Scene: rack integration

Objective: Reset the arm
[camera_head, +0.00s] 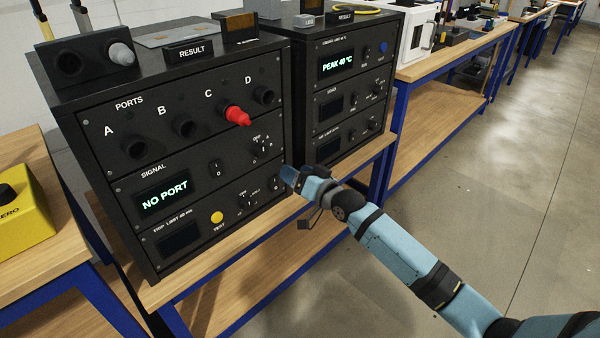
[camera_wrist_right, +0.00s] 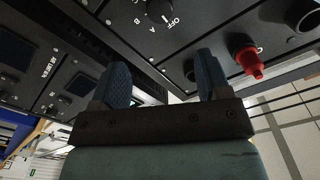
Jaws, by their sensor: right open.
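My right arm comes in from the lower right, and its gripper (camera_head: 292,178) is at the right edge of the black rack unit (camera_head: 170,160), level with its lower knobs. In the right wrist view the two blue fingers of this gripper (camera_wrist_right: 166,80) are apart with nothing between them. A selector knob (camera_wrist_right: 160,10) marked OFF, A and B is beyond the fingers. A red plug (camera_head: 238,116) sits in port C, and it also shows in the right wrist view (camera_wrist_right: 248,62). Ports A, B and D look empty. The signal display (camera_head: 165,196) reads NO PORT. My left gripper is out of view.
A second black unit (camera_head: 345,95) reading PEAK 40 °C stands to the right on the wooden bench. A yellow box (camera_head: 22,215) is on a bench at the left. A grey plug (camera_head: 122,54) lies in a holder on top. Open floor (camera_head: 480,200) is at the right.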

